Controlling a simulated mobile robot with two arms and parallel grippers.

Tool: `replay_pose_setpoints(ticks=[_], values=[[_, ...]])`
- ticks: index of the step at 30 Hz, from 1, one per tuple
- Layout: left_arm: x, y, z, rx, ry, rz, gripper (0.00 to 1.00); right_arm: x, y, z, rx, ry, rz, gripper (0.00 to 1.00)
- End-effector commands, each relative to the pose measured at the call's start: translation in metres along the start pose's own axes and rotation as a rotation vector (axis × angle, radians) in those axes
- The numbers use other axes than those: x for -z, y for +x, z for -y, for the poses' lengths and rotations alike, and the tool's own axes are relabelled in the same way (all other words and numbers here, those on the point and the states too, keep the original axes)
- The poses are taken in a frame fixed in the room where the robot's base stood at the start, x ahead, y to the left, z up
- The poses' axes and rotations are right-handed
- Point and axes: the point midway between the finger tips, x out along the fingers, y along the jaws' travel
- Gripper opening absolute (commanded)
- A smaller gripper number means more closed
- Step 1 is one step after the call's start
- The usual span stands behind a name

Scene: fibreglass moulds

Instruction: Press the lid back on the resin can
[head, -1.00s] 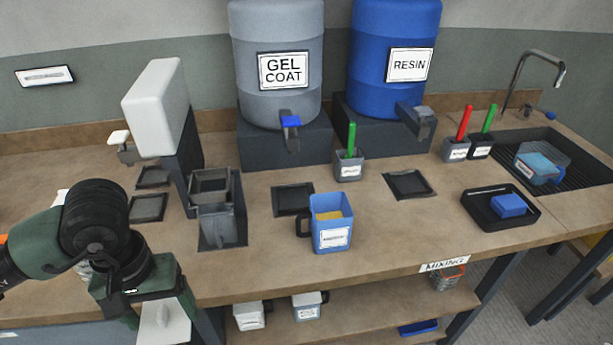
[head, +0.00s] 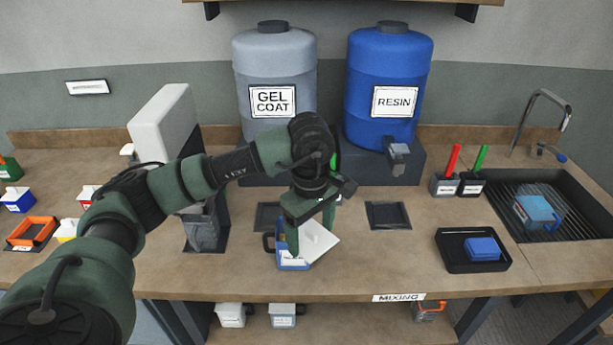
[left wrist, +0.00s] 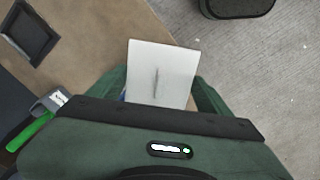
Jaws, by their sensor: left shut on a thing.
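The resin can (head: 291,262) is a blue, square-sided container with a dark handle on its left, on the bench near the front edge in the head view. My left gripper (head: 311,238) is shut on a flat white lid (head: 320,245) at the can. The lid looks tilted and turned relative to the can, overhanging to the right. The lid and fingers hide the can's opening, and I cannot tell whether the lid touches the rim. In the left wrist view the lid (left wrist: 162,72) shows between the fingers and covers most of the can. My right gripper is out of view.
The gel coat drum (head: 274,70) and blue resin drum (head: 385,80) stand behind. A green-handled holder is partly hidden behind my gripper. A dark pad (head: 388,215) lies to the right, then a black tray (head: 452,264) and the sink (head: 588,205). The bench front edge is close.

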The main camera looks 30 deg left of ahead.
Motion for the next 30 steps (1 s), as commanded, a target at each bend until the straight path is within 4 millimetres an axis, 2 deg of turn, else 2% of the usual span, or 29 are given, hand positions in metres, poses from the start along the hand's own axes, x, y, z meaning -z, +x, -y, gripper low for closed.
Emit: replay_pose_setpoints(ticks=[1, 3, 6, 10, 20, 30], values=[[0.016, -0.019, -0.007, 0.006, -0.161, 0.0, 0.41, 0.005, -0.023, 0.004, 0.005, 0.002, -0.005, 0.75], [0.034, -0.027, -0.013, 0.012, -0.369, 0.0, 0.41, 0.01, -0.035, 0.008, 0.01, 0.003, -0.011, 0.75], [0.054, -0.034, -0.019, 0.018, -0.6, -0.003, 0.41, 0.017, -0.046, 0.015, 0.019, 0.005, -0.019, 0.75], [0.07, -0.037, -0.022, 0.024, -0.775, -0.006, 0.41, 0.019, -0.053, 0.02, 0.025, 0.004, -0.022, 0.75], [0.074, -0.025, -0.022, 0.026, -0.832, -0.008, 0.41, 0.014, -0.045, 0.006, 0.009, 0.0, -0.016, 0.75], [0.074, 0.007, -0.021, 0.025, -0.829, -0.008, 0.41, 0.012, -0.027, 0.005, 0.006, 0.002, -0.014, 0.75]])
